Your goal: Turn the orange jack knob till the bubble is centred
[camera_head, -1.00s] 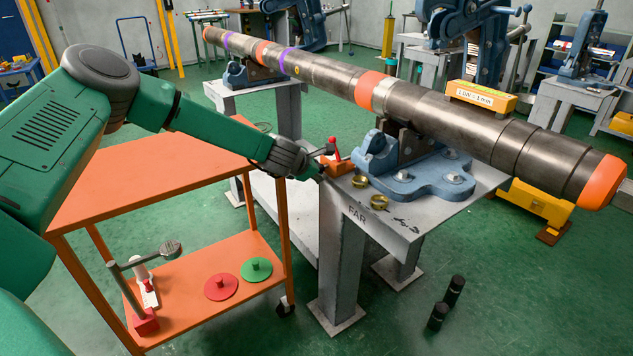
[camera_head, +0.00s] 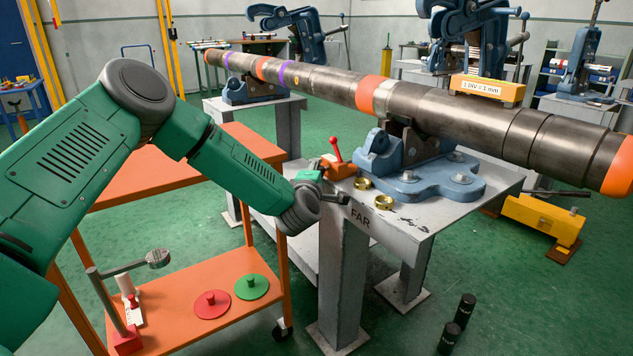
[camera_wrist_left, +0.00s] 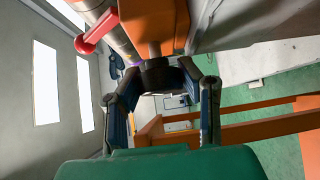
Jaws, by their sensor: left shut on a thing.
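The orange jack (camera_head: 338,168) with a red lever sits on the grey stand marked FAR, beside the blue vise. It also shows in the left wrist view (camera_wrist_left: 160,18), where its dark round knob (camera_wrist_left: 160,75) lies between my fingers. My left gripper (camera_wrist_left: 159,82) is shut on that knob, with one finger on each side. In the head view my left gripper (camera_head: 326,187) is at the jack's left side, and the knob is hidden there. A yellow block labelled 1 DIV = 1 mm (camera_head: 487,90) rests on the long pipe (camera_head: 440,103). No bubble can be read.
Two brass rings (camera_head: 384,202) lie on the stand (camera_head: 415,222) near the jack. An orange cart (camera_head: 185,315) stands left of it, with a red disc (camera_head: 211,304) and a green disc (camera_head: 251,287) on its lower shelf. Two black cylinders (camera_head: 457,325) stand on the floor.

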